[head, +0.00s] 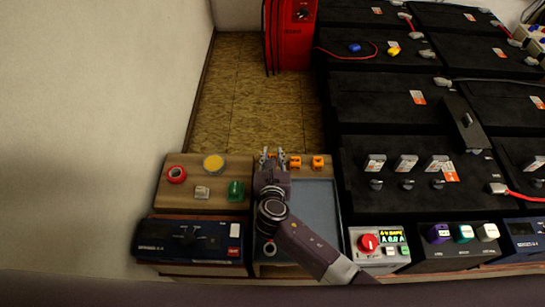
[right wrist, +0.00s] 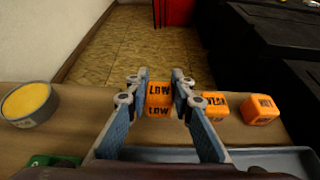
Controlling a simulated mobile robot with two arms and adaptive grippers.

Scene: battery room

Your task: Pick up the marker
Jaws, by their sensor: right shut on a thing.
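An orange block marked LOW (right wrist: 158,100), which looks like a marker, is between the fingers of my right gripper (right wrist: 154,88) in the right wrist view. The gripper is shut on it, with a fingertip at each side. I cannot tell whether the block touches the wooden board or is just above it. In the head view my right gripper (head: 272,158) reaches over the far end of the board and mostly hides this block. Two similar orange blocks (head: 295,162) (head: 318,163) stand just to the right; they also show in the wrist view (right wrist: 215,106) (right wrist: 260,109). My left gripper is not in view.
A yellow-topped round tin (head: 213,164), a red tape roll (head: 176,174) and a green block (head: 236,190) are on the left board. A blue-grey tray (head: 318,210) lies on the near side of the orange blocks. Black battery cases (head: 375,100) stand right.

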